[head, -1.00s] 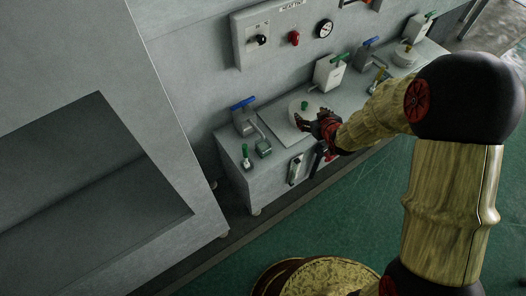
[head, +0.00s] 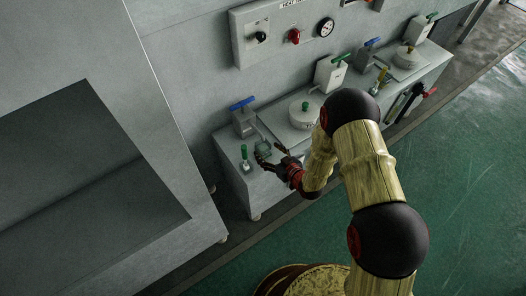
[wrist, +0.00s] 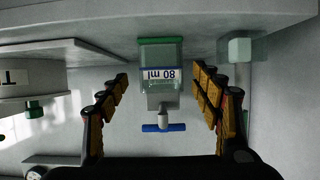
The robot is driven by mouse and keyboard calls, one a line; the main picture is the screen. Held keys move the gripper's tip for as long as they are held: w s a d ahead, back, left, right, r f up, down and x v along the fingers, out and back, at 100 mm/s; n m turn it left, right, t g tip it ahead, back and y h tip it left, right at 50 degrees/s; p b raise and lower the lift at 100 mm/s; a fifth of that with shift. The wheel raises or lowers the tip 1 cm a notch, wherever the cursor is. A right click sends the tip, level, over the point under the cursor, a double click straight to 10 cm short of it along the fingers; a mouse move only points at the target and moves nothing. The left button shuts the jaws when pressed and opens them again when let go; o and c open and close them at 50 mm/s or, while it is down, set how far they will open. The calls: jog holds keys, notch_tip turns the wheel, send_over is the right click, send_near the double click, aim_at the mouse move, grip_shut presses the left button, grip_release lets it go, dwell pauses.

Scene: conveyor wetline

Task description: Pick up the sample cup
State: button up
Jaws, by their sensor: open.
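The sample cup (head: 263,149) is a small greenish clear cup on the grey counter near its left end, partly hidden by my gripper in the head view. In the wrist view, which is upside down, the cup (wrist: 160,75) shows a green band and a white label with "80 ml". My gripper (head: 272,154) is open and empty, close in front of the cup. In the wrist view my gripper's fingers (wrist: 163,92) spread to either side, with the cup lined up between them. Whether they reach around it, I cannot tell.
A blue-handled tap (head: 243,108) stands behind the cup. A green-topped item (head: 245,158) stands on the counter to its left. A round lidded pot (head: 304,112) is to its right. A large grey cabinet (head: 150,120) fills the left. The green floor is open in front.

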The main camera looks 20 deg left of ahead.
aim_at(267, 152)
jog(key=x, duration=0.2)
jog(key=b+x, duration=0.1)
jog(key=x, duration=0.1)
jog(key=shift+s+f+b, duration=0.2)
jog(key=shift+b, duration=0.1)
jog(key=shift+w+a, duration=0.15)
jog(key=shift+w, duration=0.05)
jog(key=shift+c, duration=0.9)
jog(key=c, duration=1.1)
jog(key=shift+c, duration=0.2)
